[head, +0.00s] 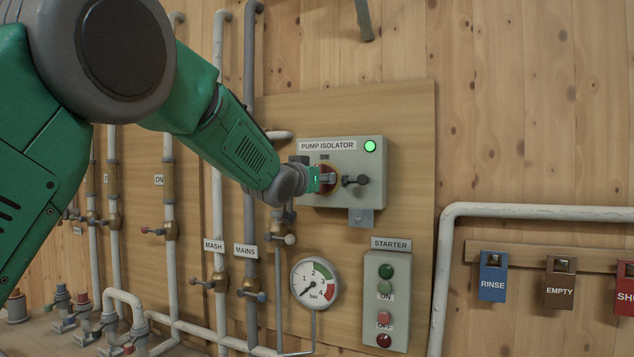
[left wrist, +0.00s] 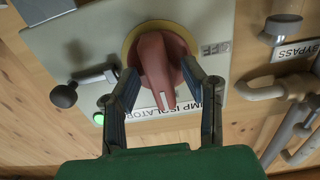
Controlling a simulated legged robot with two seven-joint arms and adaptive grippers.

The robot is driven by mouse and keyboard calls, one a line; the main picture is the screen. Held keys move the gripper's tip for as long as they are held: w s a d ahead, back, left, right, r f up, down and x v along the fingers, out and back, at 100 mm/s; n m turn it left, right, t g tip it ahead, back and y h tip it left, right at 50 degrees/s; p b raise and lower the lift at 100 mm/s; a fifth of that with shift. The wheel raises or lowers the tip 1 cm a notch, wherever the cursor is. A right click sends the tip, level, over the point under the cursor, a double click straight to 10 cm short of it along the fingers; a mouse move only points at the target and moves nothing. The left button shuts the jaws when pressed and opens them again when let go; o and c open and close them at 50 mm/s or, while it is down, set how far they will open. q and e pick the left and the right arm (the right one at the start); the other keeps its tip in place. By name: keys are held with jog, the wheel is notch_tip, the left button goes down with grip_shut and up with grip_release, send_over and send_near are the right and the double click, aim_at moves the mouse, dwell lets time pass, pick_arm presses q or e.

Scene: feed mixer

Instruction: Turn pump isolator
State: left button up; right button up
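The pump isolator is a grey box (head: 370,187) on the wall panel, with a lit green lamp (head: 370,146). Its red knob (left wrist: 158,70) sits on a yellow ring (left wrist: 128,48); the white mark on the knob points toward the box's name label. An OFF label (left wrist: 216,48) shows to the knob's right in the left wrist view. My left gripper (head: 322,180) is at the knob. In the left wrist view its fingers (left wrist: 160,67) straddle the knob, one on each side, and look open; contact is hard to tell. My right gripper is not in view.
A black knob (left wrist: 64,95) sticks out of the box beside the red knob. Below are a starter box (head: 387,300) and a pressure gauge (head: 315,281). Vertical pipes (head: 217,180) with valves stand left. Rinse and empty tags (head: 493,276) hang right.

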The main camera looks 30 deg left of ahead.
pick_arm(q)
jog(key=s, duration=1.1)
jog(key=shift+s+d, duration=0.35)
jog(key=shift+d, duration=0.05)
jog(key=shift+f, duration=0.15)
